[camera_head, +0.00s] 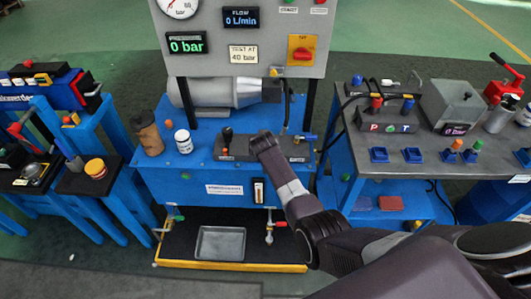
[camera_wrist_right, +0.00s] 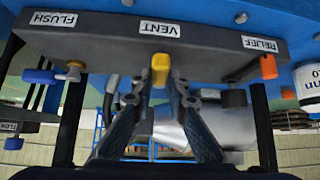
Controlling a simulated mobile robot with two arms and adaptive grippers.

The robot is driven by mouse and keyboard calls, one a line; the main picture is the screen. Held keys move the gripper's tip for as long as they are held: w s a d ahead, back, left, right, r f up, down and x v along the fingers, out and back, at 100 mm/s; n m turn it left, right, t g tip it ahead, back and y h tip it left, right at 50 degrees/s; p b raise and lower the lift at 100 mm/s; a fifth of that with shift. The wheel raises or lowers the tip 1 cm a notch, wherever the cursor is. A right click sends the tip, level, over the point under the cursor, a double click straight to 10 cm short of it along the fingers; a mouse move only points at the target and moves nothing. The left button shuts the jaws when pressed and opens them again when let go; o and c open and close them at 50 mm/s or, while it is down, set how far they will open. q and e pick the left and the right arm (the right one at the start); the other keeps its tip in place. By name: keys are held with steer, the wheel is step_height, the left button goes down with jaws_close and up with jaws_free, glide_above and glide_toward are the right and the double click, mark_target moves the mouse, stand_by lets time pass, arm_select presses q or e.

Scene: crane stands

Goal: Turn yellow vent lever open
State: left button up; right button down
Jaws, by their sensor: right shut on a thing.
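The yellow vent lever (camera_wrist_right: 160,68) sits below the VENT label on the dark valve block (camera_wrist_right: 95,35), which appears upside down in the right wrist view. My right gripper (camera_wrist_right: 160,88) has its two fingers on either side of the lever and is shut on it. In the head view my right gripper (camera_head: 262,142) reaches the valve block (camera_head: 236,146) on the blue bench, and the arm hides the yellow lever there. My left gripper is not in view.
An orange lever (camera_wrist_right: 268,67) by the RELIEF label and a blue lever (camera_wrist_right: 38,76) by the FLUSH label flank the vent lever. A white jar (camera_head: 184,141) and a brown cup (camera_head: 148,133) stand left of the block. The gauge panel (camera_head: 215,58) rises behind.

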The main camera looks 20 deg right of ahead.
steer(key=shift+w+a+m+h+b, duration=0.1)
steer(key=shift+a+m+h+b, duration=0.3)
steer(key=shift+m+b, duration=0.2)
steer(key=c, duration=1.9)
jaws_free()
steer(key=shift+w, duration=0.1)
steer(key=shift+v, duration=3.7)
